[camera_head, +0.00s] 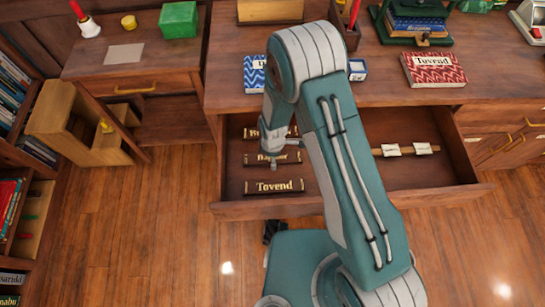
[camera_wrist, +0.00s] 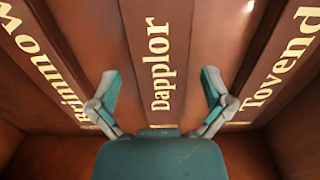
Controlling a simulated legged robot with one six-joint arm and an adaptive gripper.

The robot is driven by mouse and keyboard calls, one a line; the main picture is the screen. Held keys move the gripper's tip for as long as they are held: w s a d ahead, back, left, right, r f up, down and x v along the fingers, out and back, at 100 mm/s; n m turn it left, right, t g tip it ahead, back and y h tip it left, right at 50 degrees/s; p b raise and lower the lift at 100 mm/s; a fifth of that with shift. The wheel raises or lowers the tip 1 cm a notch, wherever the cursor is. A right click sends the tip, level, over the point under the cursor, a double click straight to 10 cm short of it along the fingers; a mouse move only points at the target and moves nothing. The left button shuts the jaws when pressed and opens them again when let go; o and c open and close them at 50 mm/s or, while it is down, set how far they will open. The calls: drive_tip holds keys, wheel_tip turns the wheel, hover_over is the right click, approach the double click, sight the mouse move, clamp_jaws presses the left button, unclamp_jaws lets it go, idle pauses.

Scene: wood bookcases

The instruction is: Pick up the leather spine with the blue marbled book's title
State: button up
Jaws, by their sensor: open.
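A blue patterned book (camera_head: 254,76) lies on the desk at the left of my arm, which hides most of its title; a letter like "D" shows. Three brown leather spines with gold titles lie in the open drawer. The middle spine reads "Dapplor" (camera_head: 253,161) and also shows in the wrist view (camera_wrist: 157,28). The front spine reads "Tovend" (camera_head: 275,187). The back spine (camera_head: 251,132) is partly hidden; its title starts like "Brimmo" in the wrist view (camera_wrist: 45,62). My gripper (camera_wrist: 159,78) is open and empty over the Dapplor spine, one finger on each side of it.
A red patterned book titled "Tovend" (camera_head: 435,70) lies on the desk. Another blue-edged item (camera_head: 357,70) shows beside my arm.

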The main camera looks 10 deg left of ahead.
drive_tip(key=c, duration=1)
drive_tip(key=shift+c, duration=0.2)
